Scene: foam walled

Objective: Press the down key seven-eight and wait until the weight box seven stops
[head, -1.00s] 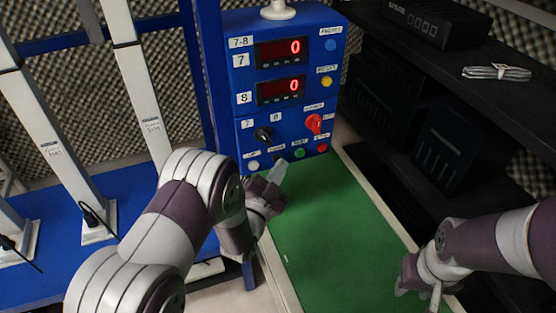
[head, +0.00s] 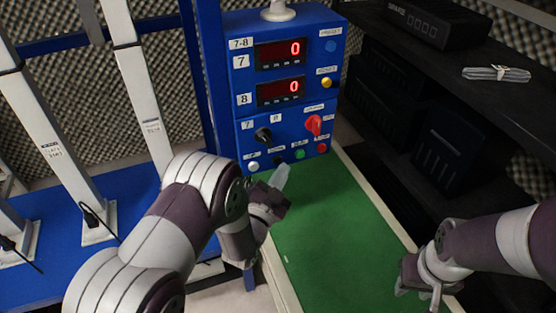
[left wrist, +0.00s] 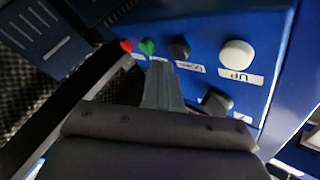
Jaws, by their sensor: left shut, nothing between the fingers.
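The blue control panel (head: 285,105) has a row of buttons along its bottom: a white up button (head: 253,166), a black down button (head: 278,159), a green one (head: 299,154) and a red one (head: 322,148). Both displays, 7 (head: 281,53) and 8 (head: 281,91), read 0. My left gripper (head: 281,178) is shut and empty, its tip just below the black button in the head view. In the left wrist view the tip (left wrist: 159,66) lies beside the black button (left wrist: 180,47); contact is unclear. My right gripper (head: 425,288) is at lower right. I cannot identify weight box seven.
A black selector knob (head: 263,135) and a red switch (head: 314,124) sit above the buttons. A green surface (head: 325,240) extends in front of the panel. Pale columns (head: 140,100) stand on a blue base at left. Dark shelves (head: 460,90) stand at right.

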